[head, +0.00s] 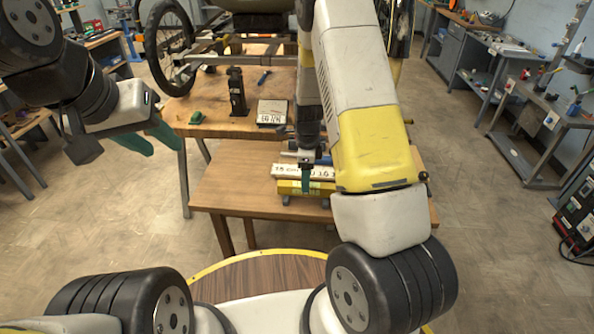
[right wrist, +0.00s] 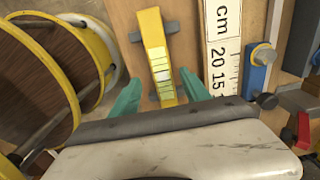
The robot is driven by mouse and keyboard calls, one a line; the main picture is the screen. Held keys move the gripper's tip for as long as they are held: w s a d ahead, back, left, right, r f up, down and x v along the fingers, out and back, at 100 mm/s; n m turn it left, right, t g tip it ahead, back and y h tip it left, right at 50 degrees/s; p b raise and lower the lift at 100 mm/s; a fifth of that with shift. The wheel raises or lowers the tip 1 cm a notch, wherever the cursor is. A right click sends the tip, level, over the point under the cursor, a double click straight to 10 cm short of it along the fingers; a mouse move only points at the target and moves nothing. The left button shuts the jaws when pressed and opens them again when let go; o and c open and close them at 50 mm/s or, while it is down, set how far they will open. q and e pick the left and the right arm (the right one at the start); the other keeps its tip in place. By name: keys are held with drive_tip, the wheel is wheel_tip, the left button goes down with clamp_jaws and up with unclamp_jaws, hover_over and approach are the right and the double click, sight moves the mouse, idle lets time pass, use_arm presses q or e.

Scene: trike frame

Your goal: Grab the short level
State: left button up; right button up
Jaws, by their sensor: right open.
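The short level is a small yellow bar (right wrist: 152,40) with a pale greenish section, resting on grey supports in the right wrist view. In the head view its yellow side (head: 318,188) shows on the low wooden table. My right gripper (right wrist: 160,88) is open, with one teal finger on each side of the level's near end. I cannot tell if they touch it. In the head view the right gripper (head: 306,180) is over the level and hides part of it. My left gripper (head: 148,139) is open and empty, off to the left.
A white ruler marked in cm (right wrist: 222,50) lies beside the level, with a blue tool (right wrist: 258,70) beyond it. A wooden table (head: 215,115) behind bears a black stand (head: 237,92) and a trike frame. The low table's left part (head: 235,185) is bare.

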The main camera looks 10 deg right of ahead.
drive_tip(key=shift+w+d+f, duration=0.1)
drive_tip(key=shift+w+f, duration=0.1)
drive_tip(key=shift+f, duration=1.75)
clamp_jaws()
